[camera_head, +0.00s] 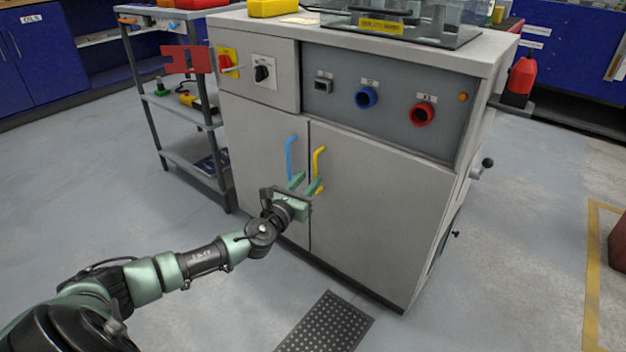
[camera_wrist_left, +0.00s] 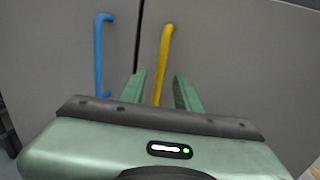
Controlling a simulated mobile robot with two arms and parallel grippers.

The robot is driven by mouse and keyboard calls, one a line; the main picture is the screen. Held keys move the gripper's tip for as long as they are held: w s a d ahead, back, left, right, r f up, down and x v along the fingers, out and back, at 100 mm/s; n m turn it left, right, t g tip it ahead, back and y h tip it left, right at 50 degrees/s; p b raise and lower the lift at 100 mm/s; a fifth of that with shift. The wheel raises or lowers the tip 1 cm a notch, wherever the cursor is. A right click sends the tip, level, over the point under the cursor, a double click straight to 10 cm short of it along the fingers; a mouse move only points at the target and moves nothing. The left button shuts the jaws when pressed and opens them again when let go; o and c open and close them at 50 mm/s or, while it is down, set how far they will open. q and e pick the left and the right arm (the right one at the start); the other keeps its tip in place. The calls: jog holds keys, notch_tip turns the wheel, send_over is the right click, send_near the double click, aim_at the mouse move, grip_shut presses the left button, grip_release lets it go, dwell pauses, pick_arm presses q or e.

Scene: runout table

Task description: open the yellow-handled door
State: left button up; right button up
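The grey cabinet has two doors side by side. The right door (camera_head: 375,215) carries a yellow handle (camera_head: 318,160), a vertical bar, and looks shut. The left door carries a blue handle (camera_head: 289,158). My left gripper (camera_head: 306,184) is in front of the lower part of the yellow handle, with its green fingers apart. In the left wrist view, the yellow handle (camera_wrist_left: 164,62) runs down between the two open fingertips (camera_wrist_left: 158,85), and its lower end is hidden behind the gripper. I cannot tell whether a finger touches it. The blue handle (camera_wrist_left: 100,55) stands left of the fingers. My right gripper is not in view.
A metal shelf trolley (camera_head: 190,140) stands left of the cabinet. A perforated dark plate (camera_head: 326,325) lies on the floor in front. Sockets and a switch sit on the panel (camera_head: 385,95) above the doors. The floor before the right door is mostly clear.

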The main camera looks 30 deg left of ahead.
pick_arm(q)
jog(key=shift+w+a+b, duration=0.2)
jog(key=shift+w+b, duration=0.1)
jog(key=shift+w, duration=1.25)
grip_shut()
